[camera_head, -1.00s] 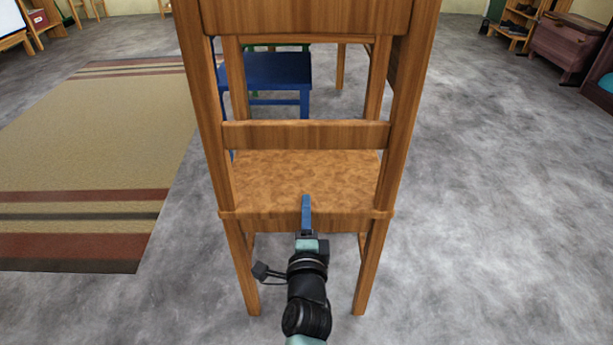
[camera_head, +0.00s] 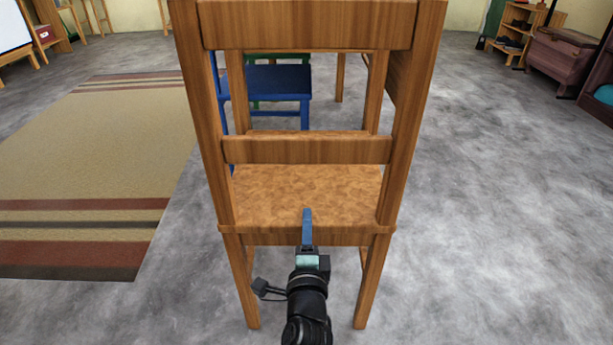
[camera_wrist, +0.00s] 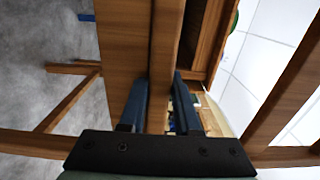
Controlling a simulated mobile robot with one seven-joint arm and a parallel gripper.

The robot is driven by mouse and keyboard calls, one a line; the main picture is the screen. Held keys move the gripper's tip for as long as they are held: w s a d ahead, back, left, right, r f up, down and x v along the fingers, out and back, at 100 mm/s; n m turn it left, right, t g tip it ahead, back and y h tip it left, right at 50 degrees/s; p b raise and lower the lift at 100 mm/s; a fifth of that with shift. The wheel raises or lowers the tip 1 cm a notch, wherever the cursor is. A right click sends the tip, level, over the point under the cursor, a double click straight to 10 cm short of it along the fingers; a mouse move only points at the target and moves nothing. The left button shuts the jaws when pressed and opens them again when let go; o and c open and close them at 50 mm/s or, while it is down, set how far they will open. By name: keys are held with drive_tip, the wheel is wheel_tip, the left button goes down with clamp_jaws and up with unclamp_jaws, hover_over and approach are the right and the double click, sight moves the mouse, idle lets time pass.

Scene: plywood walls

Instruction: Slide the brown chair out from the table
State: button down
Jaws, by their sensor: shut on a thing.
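The brown chair (camera_head: 307,150) stands upright with its slatted back facing me, in the middle of the head view. Its mottled brown seat (camera_head: 300,190) shows below the middle slat. My gripper (camera_head: 307,212) is at the rear edge of the seat, low between the back posts. In the wrist view my gripper (camera_wrist: 164,88) has one finger on each side of a wooden board of the chair (camera_wrist: 165,45) and is shut on it. The table is largely hidden behind the chair back; a wooden leg (camera_head: 340,78) beyond may belong to it.
A blue chair (camera_head: 278,83) stands beyond the brown chair. A striped rug (camera_head: 100,150) lies on the left. Shelves (camera_head: 520,25) and a brownish chest (camera_head: 565,58) stand at the far right. Grey floor (camera_head: 500,220) is clear at right.

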drive_tip(key=shift+r, duration=0.35)
drive_tip(key=c, duration=0.6)
unclamp_jaws()
drive_tip(key=shift+f, duration=0.1)
drive_tip(key=shift+c, duration=0.2)
drive_tip(key=shift+o, duration=0.8)
drive_tip(key=shift+f, duration=0.15)
